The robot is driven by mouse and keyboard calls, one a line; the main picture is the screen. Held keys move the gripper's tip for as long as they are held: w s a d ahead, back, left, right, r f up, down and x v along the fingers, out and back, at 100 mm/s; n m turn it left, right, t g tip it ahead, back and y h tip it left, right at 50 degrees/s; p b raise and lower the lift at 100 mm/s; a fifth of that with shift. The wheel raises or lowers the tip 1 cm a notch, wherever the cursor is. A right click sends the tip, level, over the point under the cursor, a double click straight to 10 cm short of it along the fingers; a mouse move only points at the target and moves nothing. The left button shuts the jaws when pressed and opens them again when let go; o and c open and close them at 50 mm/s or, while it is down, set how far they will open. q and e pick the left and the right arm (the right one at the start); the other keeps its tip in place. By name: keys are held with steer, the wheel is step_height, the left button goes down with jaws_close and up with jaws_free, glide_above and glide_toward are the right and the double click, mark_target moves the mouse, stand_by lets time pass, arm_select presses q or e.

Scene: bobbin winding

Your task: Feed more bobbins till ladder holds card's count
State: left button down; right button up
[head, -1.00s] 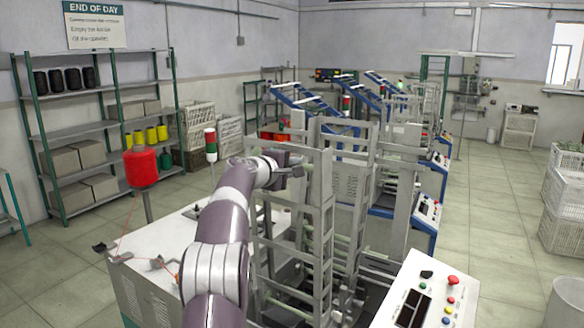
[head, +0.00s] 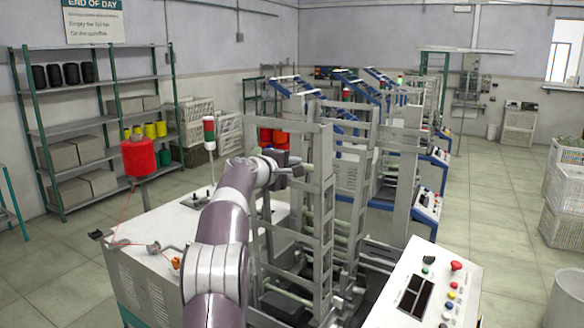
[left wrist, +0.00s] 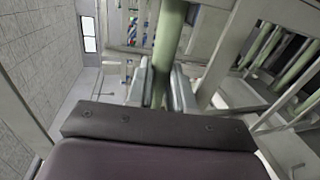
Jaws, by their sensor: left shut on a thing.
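My left gripper (head: 291,168) is at the upper part of the grey metal ladder (head: 326,210) on the near winding machine. In the left wrist view its two fingers (left wrist: 165,88) are shut on a pale green rod-like bobbin (left wrist: 170,40). The bobbin's far end runs out of the picture. In the same view, several similar pale green bobbins (left wrist: 292,72) lie across the frame at the right. In the head view the held bobbin is largely hidden by my gripper and the ladder posts. I cannot make out a count card. My right gripper is out of view.
A control panel (head: 412,290) with buttons stands at the front right. A red thread cone (head: 139,158) and a red-green signal lamp (head: 209,134) rise at the left. An END OF DAY sign (head: 95,22) hangs above shelves. Open floor (head: 480,220) lies to the right.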

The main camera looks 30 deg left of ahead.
arm_select(q)
steer(key=shift+f, duration=0.1)
step_height(320, 180, down, 4)
steer(key=b, duration=0.4)
steer(key=shift+w, duration=0.15)
steer(key=c, duration=0.6)
jaws_free()
steer(key=s+r, duration=0.6)
steer(key=s, duration=0.1)
steer(key=shift+s+r+b, duration=0.15)
steer(key=shift+r+b, duration=0.05)
steer(key=shift+b, duration=0.25)
